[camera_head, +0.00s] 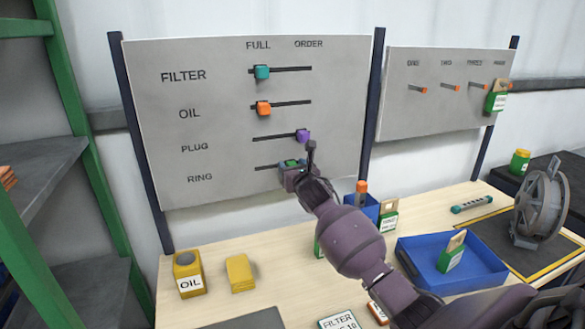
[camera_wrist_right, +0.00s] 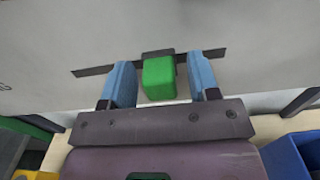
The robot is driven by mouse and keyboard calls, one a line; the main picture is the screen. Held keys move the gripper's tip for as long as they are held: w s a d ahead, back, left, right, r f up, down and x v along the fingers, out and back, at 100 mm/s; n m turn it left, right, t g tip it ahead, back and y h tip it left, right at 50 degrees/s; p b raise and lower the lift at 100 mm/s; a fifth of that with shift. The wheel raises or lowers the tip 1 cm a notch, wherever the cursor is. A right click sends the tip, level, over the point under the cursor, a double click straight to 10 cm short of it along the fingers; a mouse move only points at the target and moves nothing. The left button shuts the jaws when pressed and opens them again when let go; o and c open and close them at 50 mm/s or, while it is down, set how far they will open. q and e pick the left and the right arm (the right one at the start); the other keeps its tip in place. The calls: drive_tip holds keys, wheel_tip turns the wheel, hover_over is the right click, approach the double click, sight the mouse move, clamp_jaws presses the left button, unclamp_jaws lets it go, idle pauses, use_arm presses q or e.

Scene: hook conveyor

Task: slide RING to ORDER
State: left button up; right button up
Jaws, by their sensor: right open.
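The board (camera_head: 230,130) has rows FILTER, OIL, PLUG and RING under FULL and ORDER. The RING slider, a green block (camera_head: 291,163), sits on the lowest slot, around its middle; in the right wrist view the green block (camera_wrist_right: 159,78) shows whole. My right gripper (camera_head: 298,168) is at the slider, partly hiding it and the slot's right end. Its blue fingers (camera_wrist_right: 162,82) are open, one on each side of the block, with a gap on both sides. My left gripper is not in view.
The teal FILTER slider (camera_head: 262,72) and orange OIL slider (camera_head: 263,108) are under FULL; the purple PLUG slider (camera_head: 303,135) is under ORDER, close above my right gripper. A blue tray (camera_head: 480,281) and yellow OIL container (camera_head: 188,273) stand on the table below.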

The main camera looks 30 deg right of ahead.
clamp_jaws()
drive_tip(key=shift+s+d, duration=0.1)
drive_tip(key=shift+d, duration=0.4)
drive_tip(key=shift+s+d+r, duration=0.1)
drive_tip(key=shift+s+d, duration=0.1)
drive_tip(key=shift+d, duration=0.6)
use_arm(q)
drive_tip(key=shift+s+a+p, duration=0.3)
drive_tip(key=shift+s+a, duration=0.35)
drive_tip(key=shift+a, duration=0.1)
use_arm(e)
drive_tip(key=shift+s+d, duration=0.15)
drive_tip(key=shift+d, duration=0.4)
drive_tip(key=shift+c, duration=1.5)
unclamp_jaws()
drive_tip(key=o, duration=0.3)
drive_tip(key=shift+d, duration=0.2)
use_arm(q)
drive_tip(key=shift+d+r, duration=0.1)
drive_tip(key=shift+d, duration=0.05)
